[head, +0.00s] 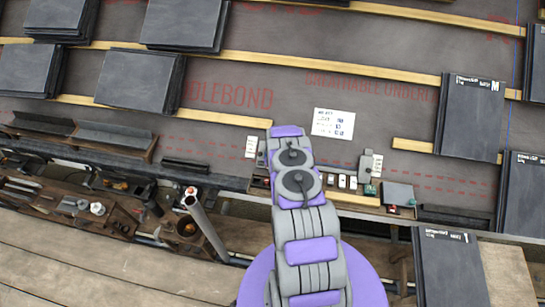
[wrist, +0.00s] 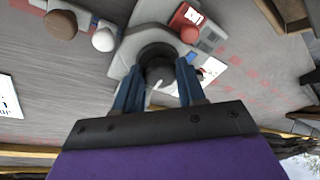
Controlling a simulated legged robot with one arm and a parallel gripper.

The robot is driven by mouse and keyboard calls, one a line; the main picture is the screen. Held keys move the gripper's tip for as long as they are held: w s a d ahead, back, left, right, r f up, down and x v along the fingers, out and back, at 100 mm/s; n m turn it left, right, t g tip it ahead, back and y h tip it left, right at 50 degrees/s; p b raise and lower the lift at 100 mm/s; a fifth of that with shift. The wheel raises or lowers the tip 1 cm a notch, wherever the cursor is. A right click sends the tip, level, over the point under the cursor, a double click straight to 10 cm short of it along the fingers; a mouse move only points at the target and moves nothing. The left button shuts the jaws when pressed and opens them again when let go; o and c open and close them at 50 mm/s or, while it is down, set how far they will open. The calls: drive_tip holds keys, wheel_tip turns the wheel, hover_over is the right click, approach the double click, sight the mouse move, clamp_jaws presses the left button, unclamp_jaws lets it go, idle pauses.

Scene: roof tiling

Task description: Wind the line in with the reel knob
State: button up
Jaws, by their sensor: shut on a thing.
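In the wrist view my gripper (wrist: 160,78) has its two blue fingers closed around a dark rounded knob (wrist: 158,66). The knob stands in front of a grey round body (wrist: 150,40), which looks like the reel. The fingers and the gripper's dark bar hide part of both. In the head view my purple and grey arm covers the gripper and the reel. A thin blue line (head: 511,105) runs down the roof at the far right of the head view; its link to the reel cannot be seen.
A red item (wrist: 187,18), a white ball (wrist: 103,39) and a brown knob (wrist: 60,24) lie near the reel. In the head view, small items line a wooden ledge (head: 345,197). Stacked dark slates (head: 140,80) rest on battens (head: 330,66). A tube (head: 205,225) stands left of my arm.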

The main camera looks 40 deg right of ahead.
drive_tip(key=shift+a+f, duration=0.1)
idle(0.3)
drive_tip(key=o, duration=1.1)
drive_tip(key=shift+c, duration=0.2)
drive_tip(key=shift+d, duration=0.25)
drive_tip(key=p+v, duration=0.2)
drive_tip(key=v, duration=1.5)
drive_tip(key=shift+a+p, duration=0.25)
drive_tip(key=shift+p, duration=0.05)
